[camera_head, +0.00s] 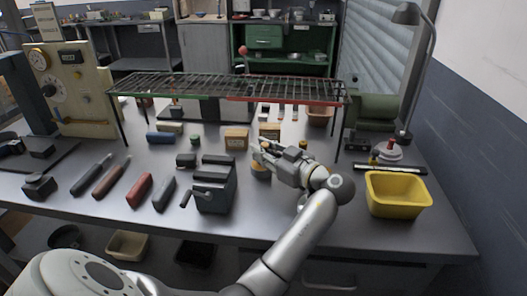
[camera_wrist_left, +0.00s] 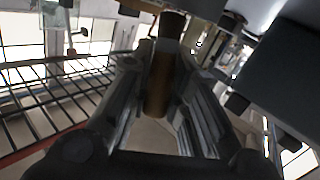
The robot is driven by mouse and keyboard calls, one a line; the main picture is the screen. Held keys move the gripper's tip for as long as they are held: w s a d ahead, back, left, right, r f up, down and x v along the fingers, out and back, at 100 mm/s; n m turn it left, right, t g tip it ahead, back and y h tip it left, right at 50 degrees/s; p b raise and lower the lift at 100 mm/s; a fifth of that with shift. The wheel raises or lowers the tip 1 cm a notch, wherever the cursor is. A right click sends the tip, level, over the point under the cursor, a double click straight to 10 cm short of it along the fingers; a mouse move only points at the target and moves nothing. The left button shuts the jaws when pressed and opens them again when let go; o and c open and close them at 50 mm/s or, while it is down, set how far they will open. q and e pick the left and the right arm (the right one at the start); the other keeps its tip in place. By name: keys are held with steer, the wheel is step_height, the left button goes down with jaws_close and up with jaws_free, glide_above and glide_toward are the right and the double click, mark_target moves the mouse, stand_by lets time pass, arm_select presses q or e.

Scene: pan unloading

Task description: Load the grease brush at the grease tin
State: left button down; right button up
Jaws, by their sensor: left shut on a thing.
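My left gripper (camera_head: 259,152) is over the middle of the bench, right of the dark vise. In the left wrist view its fingers (camera_wrist_left: 160,85) are shut on a brown cylindrical handle (camera_wrist_left: 158,82) with a dark end, which looks like the grease brush. The brush's bristles cannot be made out. A small round yellowish tin (camera_head: 261,174) stands just below the fingertips in the head view and may be the grease tin. The gripper partly covers it, and I cannot tell whether the brush touches it. My right gripper is not in view.
A wire rack (camera_head: 210,88) on legs spans the bench behind the gripper. A dark vise (camera_head: 215,188) stands to the left. A yellow bin (camera_head: 396,193) and a lamp (camera_head: 408,15) are to the right. Several dark and red tools lie at the left front.

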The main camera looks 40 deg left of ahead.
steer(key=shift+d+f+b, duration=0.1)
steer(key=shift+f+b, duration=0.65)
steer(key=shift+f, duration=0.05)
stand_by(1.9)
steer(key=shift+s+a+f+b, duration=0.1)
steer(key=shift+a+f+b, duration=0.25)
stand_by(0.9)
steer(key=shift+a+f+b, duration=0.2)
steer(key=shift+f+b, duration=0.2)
steer(key=shift+b, duration=0.05)
stand_by(1.3)
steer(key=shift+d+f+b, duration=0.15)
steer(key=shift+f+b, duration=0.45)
stand_by(1.7)
